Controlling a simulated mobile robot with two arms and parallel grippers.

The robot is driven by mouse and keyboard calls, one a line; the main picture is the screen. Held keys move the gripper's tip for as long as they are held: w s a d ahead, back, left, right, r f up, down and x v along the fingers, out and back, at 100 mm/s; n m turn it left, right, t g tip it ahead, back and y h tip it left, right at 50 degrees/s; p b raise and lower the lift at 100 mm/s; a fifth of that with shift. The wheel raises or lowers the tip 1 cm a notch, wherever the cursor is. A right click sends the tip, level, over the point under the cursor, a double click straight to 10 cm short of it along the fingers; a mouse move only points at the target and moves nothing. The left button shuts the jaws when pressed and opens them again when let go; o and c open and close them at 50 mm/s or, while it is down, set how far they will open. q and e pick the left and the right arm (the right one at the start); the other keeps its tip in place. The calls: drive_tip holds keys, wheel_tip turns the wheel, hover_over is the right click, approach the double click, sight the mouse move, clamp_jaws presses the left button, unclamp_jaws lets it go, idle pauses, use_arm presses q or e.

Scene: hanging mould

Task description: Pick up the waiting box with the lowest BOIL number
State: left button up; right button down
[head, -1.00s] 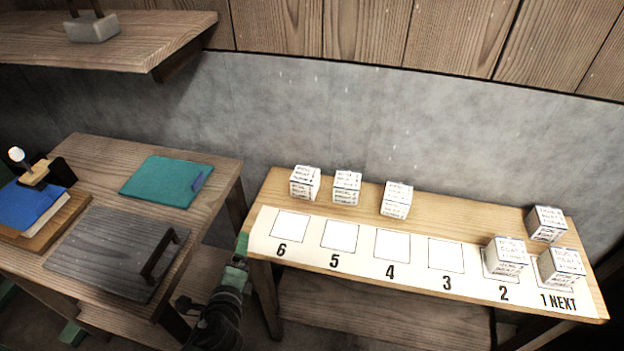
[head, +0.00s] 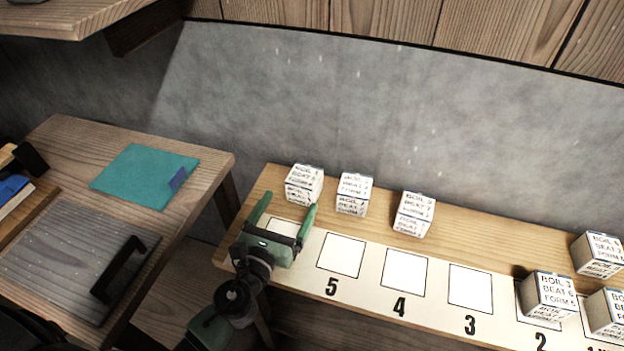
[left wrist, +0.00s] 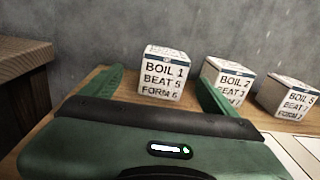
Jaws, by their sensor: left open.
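White lettered boxes stand on a wooden bench (head: 262,190). The back-row left box (head: 304,184) reads BOIL 1, BEAT 5, FORM 6 in the left wrist view (left wrist: 163,75). Right of it, the second box (head: 352,194) reads BOIL 2 in the left wrist view (left wrist: 228,82). The third (head: 413,214) seems to read BOIL 5 there (left wrist: 288,96). My left gripper (head: 288,206) is open and empty over the strip's left end. Its fingers point at the BOIL 1 box, which stands just beyond the tips, apparently between their lines. My right gripper is out of view.
Another back-row box (head: 598,254) stands far right. Two boxes, one on square 2 (head: 549,294) and one at the edge (head: 607,313), stand on the numbered strip (head: 375,290). Squares 3 to 5 are empty. A side table (head: 215,165) with a teal folder (head: 145,175) is left.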

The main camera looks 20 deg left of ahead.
sight(299, 190)
use_arm(q)
drive_tip(key=shift+w+d+f+m, duration=0.1)
drive_tip(key=shift+w+d+m, duration=0.1)
drive_tip(key=shift+w+m, duration=0.1)
drive_tip(key=shift+w, duration=0.25)
drive_tip(key=w, duration=0.2)
drive_tip(key=w+p, duration=0.1)
drive_tip(key=w, duration=0.1)
drive_tip(key=w+d+r+p, duration=0.1)
drive_tip(key=w, duration=0.1)
drive_tip(key=shift+w, duration=0.4)
drive_tip(key=c, duration=1.6)
